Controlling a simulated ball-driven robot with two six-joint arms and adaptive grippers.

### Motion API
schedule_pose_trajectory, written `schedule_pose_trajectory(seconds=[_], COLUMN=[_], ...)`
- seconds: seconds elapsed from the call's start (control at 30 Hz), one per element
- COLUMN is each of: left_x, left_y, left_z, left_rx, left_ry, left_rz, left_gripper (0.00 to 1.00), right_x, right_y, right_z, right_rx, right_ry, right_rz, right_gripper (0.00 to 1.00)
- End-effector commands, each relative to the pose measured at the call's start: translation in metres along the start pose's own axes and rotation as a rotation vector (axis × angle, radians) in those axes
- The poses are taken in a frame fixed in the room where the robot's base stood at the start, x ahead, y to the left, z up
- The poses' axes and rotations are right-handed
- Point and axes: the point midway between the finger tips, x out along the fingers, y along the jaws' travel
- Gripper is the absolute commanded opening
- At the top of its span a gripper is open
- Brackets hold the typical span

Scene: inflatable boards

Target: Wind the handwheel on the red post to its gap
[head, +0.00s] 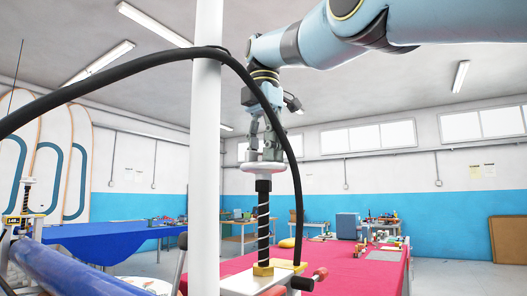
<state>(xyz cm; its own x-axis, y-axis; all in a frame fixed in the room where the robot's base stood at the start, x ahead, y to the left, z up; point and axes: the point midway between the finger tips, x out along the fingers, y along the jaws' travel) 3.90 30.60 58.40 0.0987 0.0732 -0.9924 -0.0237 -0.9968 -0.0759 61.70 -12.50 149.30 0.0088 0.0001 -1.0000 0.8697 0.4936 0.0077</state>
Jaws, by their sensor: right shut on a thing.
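A pale round handwheel (270,168) sits at the top of a dark threaded spindle (263,225). The spindle stands upright in a brass-coloured collar (263,269) on a pale block. Red parts show on this fixture near the bottom edge, including a red knob (320,273). My right gripper (262,153) comes down from above and is shut on the handwheel. The gap on the post cannot be made out. My left gripper is not in view.
A black hose (130,66) arches close by the right gripper and spindle. A white column (206,140) stands left of them. A similar spindle fixture (24,210) and a blue roll (75,270) are at left. Behind is a red-covered table (345,270).

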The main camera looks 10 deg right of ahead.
Motion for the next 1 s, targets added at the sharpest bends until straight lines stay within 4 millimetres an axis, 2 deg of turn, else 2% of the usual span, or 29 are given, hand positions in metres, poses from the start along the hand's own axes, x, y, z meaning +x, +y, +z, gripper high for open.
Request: schedule_pose_trajectory(seconds=[0.03, 0.5, 1.0], left_x=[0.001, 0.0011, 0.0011], left_y=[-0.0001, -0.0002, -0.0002], left_z=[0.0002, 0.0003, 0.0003], left_rx=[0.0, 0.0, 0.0], left_ry=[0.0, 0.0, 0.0], left_rz=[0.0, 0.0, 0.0], left_gripper=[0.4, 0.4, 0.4], right_x=[0.0102, 0.0104, 0.0105], right_y=[-0.0008, -0.0008, -0.0008], right_z=[-0.002, -0.0022, -0.0024], right_rx=[-0.045, -0.429, -0.578], right_ry=[0.011, 0.016, 0.018], right_rz=[-0.021, -0.019, -0.018], right_gripper=[0.06, 0.06, 0.06])
